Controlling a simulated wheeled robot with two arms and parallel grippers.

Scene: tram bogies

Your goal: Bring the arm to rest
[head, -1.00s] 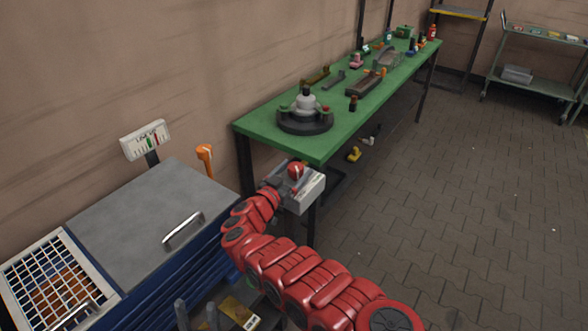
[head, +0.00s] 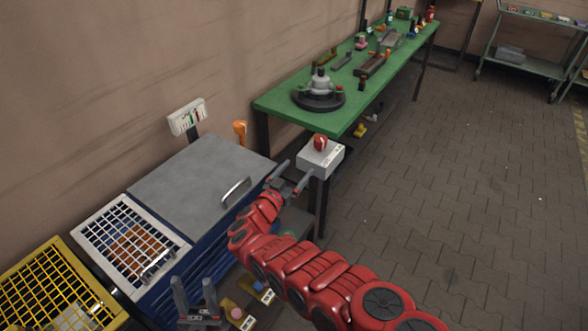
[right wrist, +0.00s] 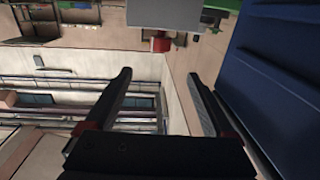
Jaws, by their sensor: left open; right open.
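My right arm is red and reaches in from the lower right of the head view. Its gripper (head: 290,174) is open and empty, close to the left of a pale box (head: 324,163) with a red knob (head: 320,143) on top. In the right wrist view the two dark fingers of this gripper (right wrist: 163,82) stand apart with nothing between them. The red knob (right wrist: 160,43) shows beyond them near the top. My left gripper (head: 194,290) is at the bottom of the head view, its dark fingers pointing up, open and empty.
A blue cabinet with a grey top (head: 195,180) stands to the left, beside a white-framed grid bin (head: 130,240) and a yellow-framed one (head: 50,285). A green workbench (head: 350,95) with parts runs along the wall. Paved floor (head: 450,190) on the right is free.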

